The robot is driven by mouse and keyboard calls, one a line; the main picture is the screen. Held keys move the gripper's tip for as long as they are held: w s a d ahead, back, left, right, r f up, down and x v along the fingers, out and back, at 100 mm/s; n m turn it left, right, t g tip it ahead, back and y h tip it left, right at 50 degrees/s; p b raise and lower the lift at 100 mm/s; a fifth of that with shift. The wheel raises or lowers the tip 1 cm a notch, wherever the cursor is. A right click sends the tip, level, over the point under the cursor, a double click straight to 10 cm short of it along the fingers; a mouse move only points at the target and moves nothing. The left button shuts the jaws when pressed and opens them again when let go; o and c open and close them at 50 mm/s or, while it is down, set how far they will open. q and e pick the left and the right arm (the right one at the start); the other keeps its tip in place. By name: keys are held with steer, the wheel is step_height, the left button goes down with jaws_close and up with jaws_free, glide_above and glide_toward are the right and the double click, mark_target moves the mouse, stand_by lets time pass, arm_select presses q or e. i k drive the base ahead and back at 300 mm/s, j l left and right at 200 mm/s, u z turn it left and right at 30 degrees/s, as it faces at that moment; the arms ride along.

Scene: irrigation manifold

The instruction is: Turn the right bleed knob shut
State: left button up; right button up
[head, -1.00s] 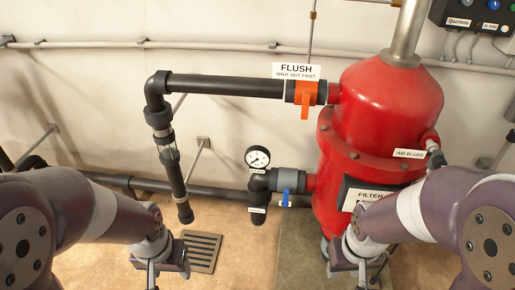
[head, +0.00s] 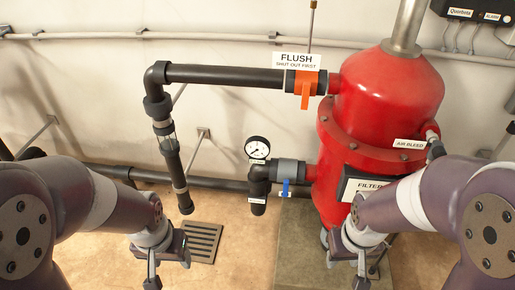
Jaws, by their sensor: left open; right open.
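An "AIR BLEED" label (head: 409,144) is on the upper right side of the red filter tank (head: 385,100). My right gripper (head: 362,280) is open and empty, low in front of the tank and well below the fitting. My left gripper (head: 152,282) is open and empty, low at the left beside the floor grate. Both fingertips are partly cut off by the lower edge.
A dark pipe (head: 225,75) runs to the tank, with an orange flush valve handle (head: 306,92) under a "FLUSH" label (head: 297,60). A gauge (head: 257,148) and a blue valve handle (head: 286,187) sit lower down. A floor grate (head: 203,243) lies at the left.

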mark_target(439, 150)
steer(key=z, duration=1.4)
steer(key=i+l+z, duration=0.2)
steer(key=l+z, duration=0.15)
steer(key=l, duration=0.25)
steer(key=i+l+z, duration=0.2)
steer(key=k+l, duration=0.1)
